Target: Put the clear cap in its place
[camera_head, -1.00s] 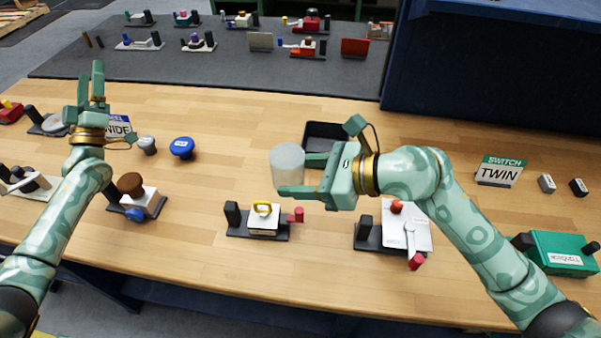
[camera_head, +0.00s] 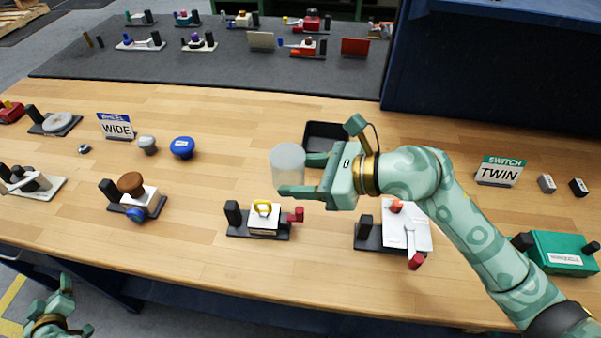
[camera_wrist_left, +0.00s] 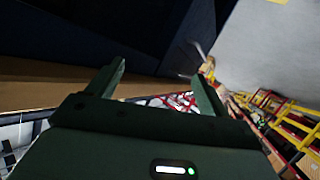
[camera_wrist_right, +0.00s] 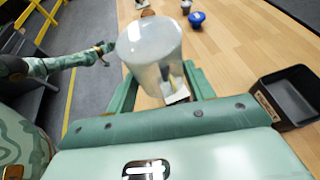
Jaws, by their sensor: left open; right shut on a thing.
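The clear cap (camera_head: 287,164) is a translucent, whitish cylinder. My right gripper (camera_head: 300,176) is shut on it and holds it above the table, behind the device with the yellow handle (camera_head: 263,216). In the right wrist view the cap (camera_wrist_right: 150,48) sits between the fingers, its closed round face toward the camera. My left gripper (camera_head: 58,300) is low at the bottom left, off the front edge of the table. In the left wrist view its fingers (camera_wrist_left: 160,85) are apart with nothing between them.
A black tray (camera_head: 325,132) stands behind the right gripper. A white device with a red-tipped lever (camera_head: 408,232) is to the right. A brown-knobbed device (camera_head: 133,193), a blue knob (camera_head: 182,147) and a grey knob (camera_head: 147,144) are on the left. The WIDE sign (camera_head: 117,126) stands behind.

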